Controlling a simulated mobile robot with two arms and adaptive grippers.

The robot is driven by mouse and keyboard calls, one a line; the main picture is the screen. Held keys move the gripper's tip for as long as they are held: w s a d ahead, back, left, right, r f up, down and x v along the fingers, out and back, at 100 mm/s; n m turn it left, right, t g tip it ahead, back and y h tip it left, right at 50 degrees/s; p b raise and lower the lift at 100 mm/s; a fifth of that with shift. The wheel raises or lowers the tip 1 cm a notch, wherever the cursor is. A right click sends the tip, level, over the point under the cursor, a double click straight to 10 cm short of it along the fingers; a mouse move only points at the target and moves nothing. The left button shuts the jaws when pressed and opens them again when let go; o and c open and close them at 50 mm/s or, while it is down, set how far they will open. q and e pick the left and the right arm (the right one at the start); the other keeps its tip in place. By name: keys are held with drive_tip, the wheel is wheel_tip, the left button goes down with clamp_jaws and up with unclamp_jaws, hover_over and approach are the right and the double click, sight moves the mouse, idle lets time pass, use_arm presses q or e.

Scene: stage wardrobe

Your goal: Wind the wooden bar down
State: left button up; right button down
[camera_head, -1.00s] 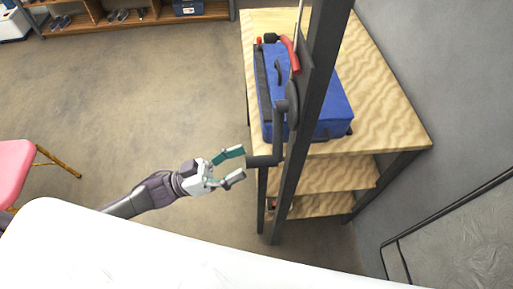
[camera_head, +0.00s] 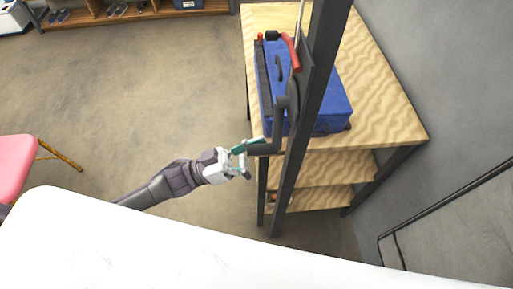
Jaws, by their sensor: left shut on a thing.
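A dark crank (camera_head: 279,122) is mounted on the side of a tall dark post (camera_head: 309,100). Its arm hangs down from the hub, and its grip (camera_head: 266,149) points left. My left gripper (camera_head: 248,158), with teal finger pads, is shut on the left end of the crank grip. The fingers partly hide that end. The wooden bar cannot be made out in this view. My right gripper is out of view.
A wooden shelf unit (camera_head: 385,110) stands behind the post, with a blue case (camera_head: 325,105) and a red-handled tool (camera_head: 291,52) on top. A pink chair (camera_head: 14,165) is at the left. A low shelf (camera_head: 135,13) holds shoes at the back. Open floor (camera_head: 130,95) lies between.

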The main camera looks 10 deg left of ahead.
use_arm(q)
drive_tip(key=shift+w+r, duration=0.2)
drive_tip(key=shift+w, duration=0.05)
clamp_jaws()
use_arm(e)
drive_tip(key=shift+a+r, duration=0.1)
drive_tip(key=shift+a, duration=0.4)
use_arm(q)
drive_tip(key=shift+s+r+n+t+p, duration=0.1)
drive_tip(key=shift+r+n+t+p, duration=0.05)
drive_tip(key=shift+n+t+p, duration=0.2)
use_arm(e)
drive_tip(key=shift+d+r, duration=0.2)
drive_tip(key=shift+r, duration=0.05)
use_arm(q)
drive_tip(key=shift+s+d+n+p, duration=0.1)
drive_tip(key=shift+s+n+p, duration=0.05)
drive_tip(key=shift+n+p, duration=0.15)
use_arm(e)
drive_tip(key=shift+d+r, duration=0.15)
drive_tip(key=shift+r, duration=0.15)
